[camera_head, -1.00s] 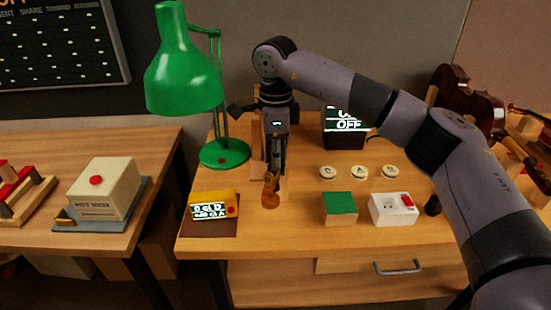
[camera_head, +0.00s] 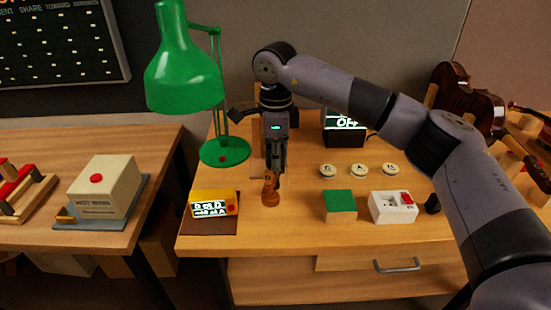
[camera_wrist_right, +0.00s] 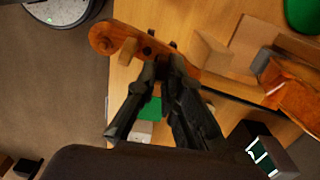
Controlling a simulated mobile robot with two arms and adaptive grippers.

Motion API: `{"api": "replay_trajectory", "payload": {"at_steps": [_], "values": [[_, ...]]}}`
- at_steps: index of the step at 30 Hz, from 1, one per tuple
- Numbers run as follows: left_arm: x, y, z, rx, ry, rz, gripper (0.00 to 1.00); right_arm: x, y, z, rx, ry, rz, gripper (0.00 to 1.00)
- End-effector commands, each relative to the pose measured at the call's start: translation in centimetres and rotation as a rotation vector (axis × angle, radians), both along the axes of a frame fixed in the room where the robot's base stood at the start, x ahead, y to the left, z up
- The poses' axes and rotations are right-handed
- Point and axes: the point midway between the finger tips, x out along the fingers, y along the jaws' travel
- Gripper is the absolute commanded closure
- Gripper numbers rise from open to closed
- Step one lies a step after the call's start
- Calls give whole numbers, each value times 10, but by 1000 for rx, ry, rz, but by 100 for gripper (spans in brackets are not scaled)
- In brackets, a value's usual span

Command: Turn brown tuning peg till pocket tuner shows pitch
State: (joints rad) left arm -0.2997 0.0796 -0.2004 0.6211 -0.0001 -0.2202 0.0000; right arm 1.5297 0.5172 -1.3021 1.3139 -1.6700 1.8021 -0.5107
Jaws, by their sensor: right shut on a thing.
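The violin's brown scroll and pegbox (camera_head: 270,198) stand at the front of the bench, below my right gripper (camera_head: 272,172). In the right wrist view the scroll (camera_wrist_right: 104,38) is at upper left, with a light brown tuning peg (camera_wrist_right: 127,51) sticking out and darker pegs beside it. My right gripper (camera_wrist_right: 160,66) is shut at the pegbox on a small peg-like part, largely hidden between the fingertips. The yellow pocket tuner (camera_head: 231,198) sits left of the scroll with its display lit; the characters are too blurred to read surely. My left gripper is not in view.
A green lamp (camera_head: 185,75) stands behind the tuner. A green-topped block (camera_head: 339,202), a white switch box (camera_head: 392,207) and several round lettered buttons (camera_head: 359,170) are to the right. A dark lit display box (camera_head: 345,137) is behind them. The front right bench edge is clear.

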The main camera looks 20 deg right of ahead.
Motion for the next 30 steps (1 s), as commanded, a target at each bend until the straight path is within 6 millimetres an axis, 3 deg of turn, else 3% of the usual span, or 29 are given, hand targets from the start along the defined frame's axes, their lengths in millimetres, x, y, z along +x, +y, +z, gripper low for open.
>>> {"api": "replay_trajectory", "payload": {"at_steps": [13,22,23,24,30], "values": [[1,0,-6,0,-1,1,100,0,0,2,1,-5,-230,100],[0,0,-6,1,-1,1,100,0,0,2,1,-5,-241,100],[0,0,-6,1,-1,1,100,0,0,2,1,-5,-241,90],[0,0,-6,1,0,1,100,0,0,2,1,-5,-241,87],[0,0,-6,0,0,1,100,-1,0,2,1,-3,-240,83]]}}
